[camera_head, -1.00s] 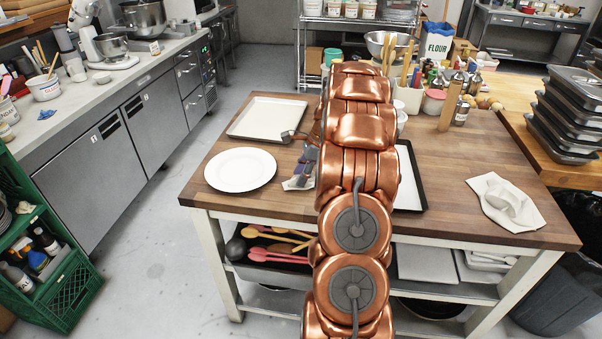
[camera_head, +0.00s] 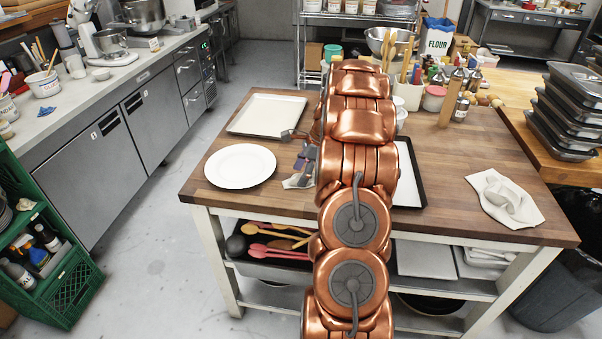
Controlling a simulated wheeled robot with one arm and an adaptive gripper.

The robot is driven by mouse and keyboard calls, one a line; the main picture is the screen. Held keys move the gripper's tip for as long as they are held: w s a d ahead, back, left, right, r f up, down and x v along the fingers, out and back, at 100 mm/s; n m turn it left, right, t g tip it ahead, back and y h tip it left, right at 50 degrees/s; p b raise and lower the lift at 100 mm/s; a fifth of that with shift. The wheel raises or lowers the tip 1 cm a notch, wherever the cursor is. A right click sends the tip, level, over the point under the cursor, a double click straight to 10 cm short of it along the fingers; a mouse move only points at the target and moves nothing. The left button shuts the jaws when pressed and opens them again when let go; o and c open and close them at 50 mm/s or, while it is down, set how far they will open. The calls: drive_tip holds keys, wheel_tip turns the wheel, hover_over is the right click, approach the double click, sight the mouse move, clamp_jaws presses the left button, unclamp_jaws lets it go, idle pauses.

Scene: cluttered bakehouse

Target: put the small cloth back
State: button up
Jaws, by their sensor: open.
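A small pale cloth (camera_head: 297,182) lies on the wooden table (camera_head: 455,165), to the right of the white plate (camera_head: 240,166). My arm hides part of it. My gripper (camera_head: 305,166) is open just above the cloth, partly hidden behind my copper arm. I cannot tell whether its fingers touch the cloth.
A pale tray (camera_head: 267,114) lies behind the plate. A dark-rimmed tray (camera_head: 412,185) shows right of my arm. Tubs, a bowl (camera_head: 388,42) and bottles (camera_head: 452,95) crowd the back. The table's right-middle is clear.

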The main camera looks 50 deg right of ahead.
drive_tip(key=b+v, duration=0.3)
drive_tip(key=v, duration=0.7)
drive_tip(key=shift+w+r, duration=0.1)
drive_tip(key=shift+b+v, duration=0.3)
drive_tip(key=shift+v, duration=0.65)
drive_tip(key=shift+a, duration=0.1)
